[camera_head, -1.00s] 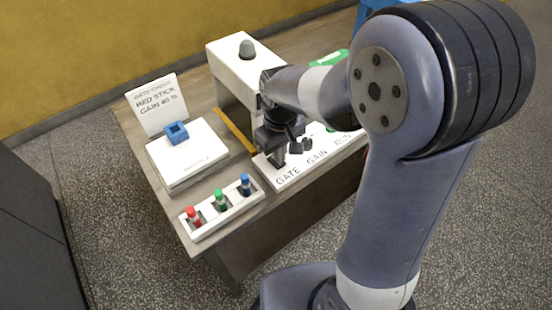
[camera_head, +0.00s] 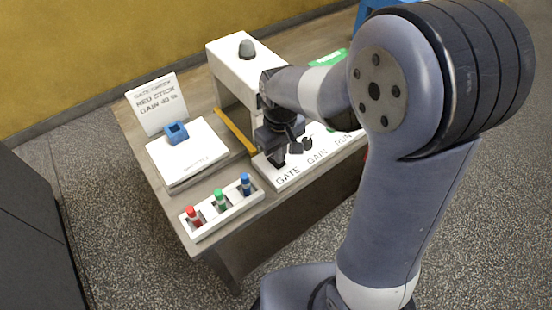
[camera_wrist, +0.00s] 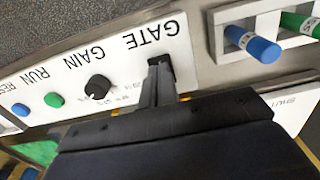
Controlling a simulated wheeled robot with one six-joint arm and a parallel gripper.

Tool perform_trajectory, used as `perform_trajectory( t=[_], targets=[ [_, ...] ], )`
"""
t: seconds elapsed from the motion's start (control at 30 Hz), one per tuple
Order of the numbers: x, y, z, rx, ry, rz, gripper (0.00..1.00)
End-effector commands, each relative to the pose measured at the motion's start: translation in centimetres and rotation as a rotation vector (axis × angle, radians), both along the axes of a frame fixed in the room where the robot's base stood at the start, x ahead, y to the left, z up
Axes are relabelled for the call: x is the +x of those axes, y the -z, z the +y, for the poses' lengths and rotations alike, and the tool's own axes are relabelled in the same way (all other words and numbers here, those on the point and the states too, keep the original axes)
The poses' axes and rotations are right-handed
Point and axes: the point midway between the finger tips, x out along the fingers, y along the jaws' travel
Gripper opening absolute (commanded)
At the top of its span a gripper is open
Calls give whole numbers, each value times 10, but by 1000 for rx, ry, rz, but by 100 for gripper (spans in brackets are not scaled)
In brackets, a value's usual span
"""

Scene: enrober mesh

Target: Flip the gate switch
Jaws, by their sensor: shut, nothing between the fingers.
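The white control panel (camera_head: 293,175) lies along the table's front edge, with the labels GATE, GAIN and RUN. In the wrist view the panel (camera_wrist: 125,62) shows the dark gate switch (camera_wrist: 162,61) beside the word GATE. My gripper (camera_wrist: 160,74) is shut, with its fingertips right at the switch and partly hiding it. I cannot tell whether they touch it or which way it is set. In the head view my gripper (camera_head: 280,163) points down at the panel's GATE end, and the switch is hidden there.
The black GAIN knob (camera_wrist: 98,87), a green button (camera_wrist: 54,100) and a blue button (camera_wrist: 20,109) sit along the panel. A white rack (camera_head: 228,213) with red, green and blue sticks stands nearby. A white machine (camera_head: 232,68) stands behind.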

Motion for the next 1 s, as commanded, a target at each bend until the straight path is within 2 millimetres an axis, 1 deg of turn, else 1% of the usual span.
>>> perform_trajectory(
  t=[1.0],
  targets=[
    [0, 16, 0, 0, 0, 0, 0]
  ],
)
